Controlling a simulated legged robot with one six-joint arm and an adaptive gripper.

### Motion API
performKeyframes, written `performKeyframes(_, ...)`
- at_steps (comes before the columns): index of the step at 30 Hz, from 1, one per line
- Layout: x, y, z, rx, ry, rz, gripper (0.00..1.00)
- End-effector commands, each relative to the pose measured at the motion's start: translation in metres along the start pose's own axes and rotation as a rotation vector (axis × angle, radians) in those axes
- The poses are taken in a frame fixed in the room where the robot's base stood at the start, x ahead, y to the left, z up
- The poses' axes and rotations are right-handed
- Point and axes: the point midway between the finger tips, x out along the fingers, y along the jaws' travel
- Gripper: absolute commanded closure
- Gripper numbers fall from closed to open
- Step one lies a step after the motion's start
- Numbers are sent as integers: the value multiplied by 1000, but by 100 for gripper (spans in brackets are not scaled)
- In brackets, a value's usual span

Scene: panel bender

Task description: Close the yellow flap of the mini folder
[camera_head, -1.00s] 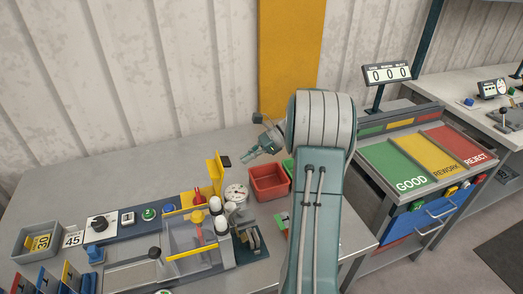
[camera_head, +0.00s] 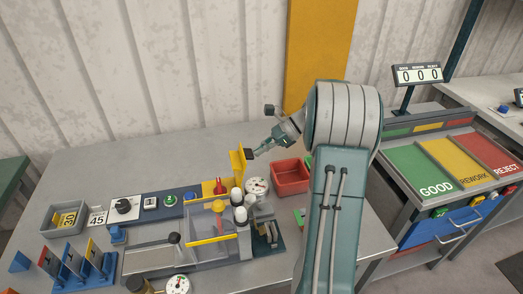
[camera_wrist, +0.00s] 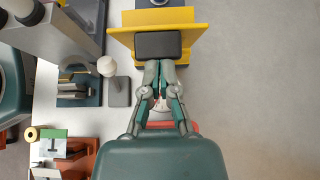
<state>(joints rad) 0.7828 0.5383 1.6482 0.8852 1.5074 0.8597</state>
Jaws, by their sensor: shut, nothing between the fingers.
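In the wrist view the flap (camera_wrist: 187,33) crosses the top, with the black pad (camera_wrist: 158,45) facing my gripper (camera_wrist: 159,68). My gripper (camera_head: 257,150) is shut and empty, its tips right at the pad from the right side. I cannot tell whether they touch it.
A gauge (camera_head: 257,185) and white-capped posts (camera_head: 238,198) stand close to the right of the flap. A red bin (camera_head: 290,177) sits below my wrist. A row of controls (camera_head: 150,204) lies to the left. The bench behind the flap is clear.

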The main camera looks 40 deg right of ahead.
Motion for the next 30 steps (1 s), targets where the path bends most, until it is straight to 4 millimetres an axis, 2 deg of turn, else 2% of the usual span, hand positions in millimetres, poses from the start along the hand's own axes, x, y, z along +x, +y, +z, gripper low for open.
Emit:
performKeyframes(14,8,0,17,-5,138,3,100)
performKeyframes(30,51,0,62,-9,627,3,100)
